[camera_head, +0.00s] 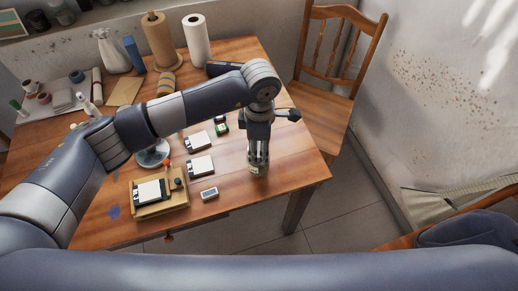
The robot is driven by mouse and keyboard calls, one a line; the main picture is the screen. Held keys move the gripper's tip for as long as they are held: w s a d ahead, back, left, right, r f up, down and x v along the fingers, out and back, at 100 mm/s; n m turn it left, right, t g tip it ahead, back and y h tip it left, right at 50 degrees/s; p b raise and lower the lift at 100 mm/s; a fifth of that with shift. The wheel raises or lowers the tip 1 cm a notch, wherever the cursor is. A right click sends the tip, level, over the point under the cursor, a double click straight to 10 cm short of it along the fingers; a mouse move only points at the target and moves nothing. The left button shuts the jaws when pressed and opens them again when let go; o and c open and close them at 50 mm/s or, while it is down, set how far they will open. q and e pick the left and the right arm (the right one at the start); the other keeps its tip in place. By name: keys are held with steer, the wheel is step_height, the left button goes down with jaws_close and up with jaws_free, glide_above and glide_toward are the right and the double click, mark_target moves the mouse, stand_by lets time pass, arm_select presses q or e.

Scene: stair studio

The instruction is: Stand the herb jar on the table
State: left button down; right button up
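The herb jar (258,167) is a small clear glass jar with greenish contents, near the right front part of the wooden table (295,155). It is upright, directly below my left gripper (258,147). My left gripper points down and appears shut on the upper part of the jar; its fingertips are small and partly hidden. I cannot tell whether the jar's base touches the table top or is just above it. My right gripper is not in view.
White cards (200,166) and a small grey device (209,194) lie left of the jar. A wooden tray (174,206) is further left. Paper rolls (196,40) and a spray bottle (113,52) stand at the back. A wooden chair (325,100) is at the right.

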arm_select(q)
step_height(320, 180, down, 3)
steer(key=shift+w+f+p, duration=0.1)
steer(key=shift+w+p, duration=0.05)
steer(key=shift+p, duration=0.7)
steer(key=shift+f, duration=0.1)
steer(key=shift+f, duration=0.1)
steer(key=c, duration=0.9)
jaws_free()
steer(key=shift+o, duration=0.2)
